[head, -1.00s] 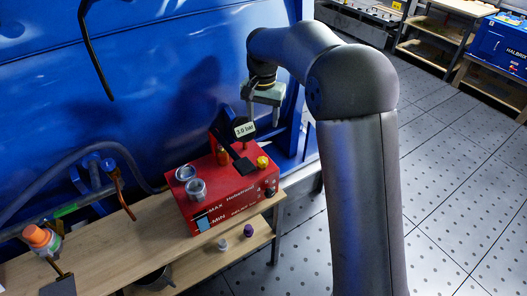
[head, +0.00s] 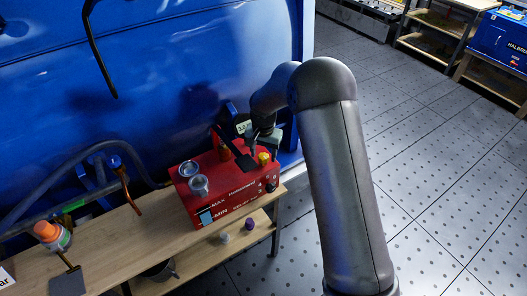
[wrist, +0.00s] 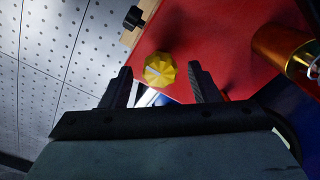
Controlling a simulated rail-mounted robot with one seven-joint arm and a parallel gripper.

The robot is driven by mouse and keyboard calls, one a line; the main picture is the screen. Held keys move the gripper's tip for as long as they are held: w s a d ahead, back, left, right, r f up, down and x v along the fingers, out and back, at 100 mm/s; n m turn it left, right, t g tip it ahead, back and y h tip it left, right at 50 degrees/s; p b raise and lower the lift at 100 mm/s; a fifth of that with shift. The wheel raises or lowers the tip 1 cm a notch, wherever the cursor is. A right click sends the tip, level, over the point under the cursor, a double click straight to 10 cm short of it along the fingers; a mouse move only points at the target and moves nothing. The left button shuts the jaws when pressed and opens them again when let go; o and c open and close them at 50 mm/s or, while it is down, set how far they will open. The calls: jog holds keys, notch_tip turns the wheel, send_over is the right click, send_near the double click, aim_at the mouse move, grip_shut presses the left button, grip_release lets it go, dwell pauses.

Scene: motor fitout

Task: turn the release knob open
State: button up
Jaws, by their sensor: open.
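The yellow knob (head: 263,158) stands on the top right part of the red machine (head: 228,204). In the wrist view the knob (wrist: 160,70) is a faceted yellow cap with a pale mark on its top. My gripper (wrist: 159,75) is open, with one dark finger on each side of the knob and a gap on both sides. The knob lies near the line of the fingertips. I cannot tell the height between fingertips and knob. In the head view the gripper is partly hidden by my arm.
An orange-copper cylinder (wrist: 284,50) stands right of the right finger in the wrist view. Two metal-rimmed caps (head: 199,186) sit on the machine's left part. A black knob (head: 271,187) is on its front. The blue wall (head: 180,70) rises close behind.

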jog(key=shift+f, duration=0.2)
jog(key=c, duration=1)
jog(key=shift+o, duration=0.2)
